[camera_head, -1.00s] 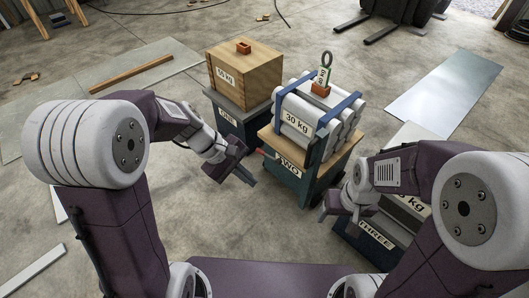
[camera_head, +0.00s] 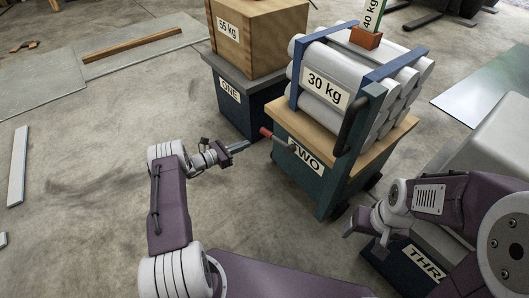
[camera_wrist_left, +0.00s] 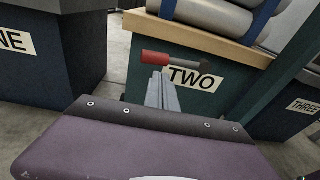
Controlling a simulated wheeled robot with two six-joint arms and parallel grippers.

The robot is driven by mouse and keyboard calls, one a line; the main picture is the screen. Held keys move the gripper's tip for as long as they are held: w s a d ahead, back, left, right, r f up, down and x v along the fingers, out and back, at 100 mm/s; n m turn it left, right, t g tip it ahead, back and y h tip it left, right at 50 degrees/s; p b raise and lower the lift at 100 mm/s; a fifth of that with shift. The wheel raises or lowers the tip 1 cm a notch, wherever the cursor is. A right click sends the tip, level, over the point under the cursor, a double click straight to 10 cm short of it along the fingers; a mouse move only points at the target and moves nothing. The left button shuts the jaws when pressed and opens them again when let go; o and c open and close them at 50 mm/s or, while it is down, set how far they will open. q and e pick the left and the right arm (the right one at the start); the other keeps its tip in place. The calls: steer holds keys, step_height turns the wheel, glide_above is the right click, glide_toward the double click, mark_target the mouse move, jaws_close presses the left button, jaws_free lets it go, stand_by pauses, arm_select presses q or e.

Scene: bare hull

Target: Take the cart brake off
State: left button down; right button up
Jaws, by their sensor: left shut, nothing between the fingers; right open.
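Cart TWO (camera_head: 325,190) is a dark green cart with a wooden top, carrying strapped grey cylinders (camera_head: 320,75) labelled 30 kg. A lever with a red handle (camera_head: 267,133) sticks out from its front, above the TWO label; it also shows in the left wrist view (camera_wrist_left: 165,58). My left gripper (camera_head: 240,146) is shut and empty, just left of the red handle and slightly lower in the head view. In the left wrist view its fingertips (camera_wrist_left: 161,85) point at the handle, just below it; I cannot tell whether they touch. My right gripper (camera_head: 360,228) is open, near cart THREE.
Cart ONE (camera_head: 238,105) with a wooden 55 kg box (camera_head: 255,38) stands left of cart TWO. Cart THREE (camera_head: 395,270) is at the right, partly behind my right arm. An orange block with a 40 kg tag (camera_head: 366,38) sits on the cylinders. The floor at left is mostly clear.

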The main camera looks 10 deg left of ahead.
mark_target(275, 139)
arm_select(q)
step_height(275, 139, down, 6)
steer(key=s+a+n+b, duration=0.1)
steer(key=s+a, duration=0.1)
steer(key=shift+y+b, duration=0.3)
steer(key=shift+b, duration=0.05)
arm_select(e)
step_height(275, 139, down, 3)
steer(key=shift+s+f, duration=0.15)
steer(key=shift+f, duration=0.05)
arm_select(q)
steer(key=shift+w, duration=0.1)
steer(key=w+d+r+b, duration=0.2)
steer(key=w+d+b, duration=0.5)
steer(key=w, duration=0.2)
steer(key=shift+r+b, duration=0.25)
steer(key=shift+b, duration=0.1)
arm_select(e)
step_height(275, 139, down, 8)
steer(key=shift+r, duration=0.2)
steer(key=shift+r, duration=0.1)
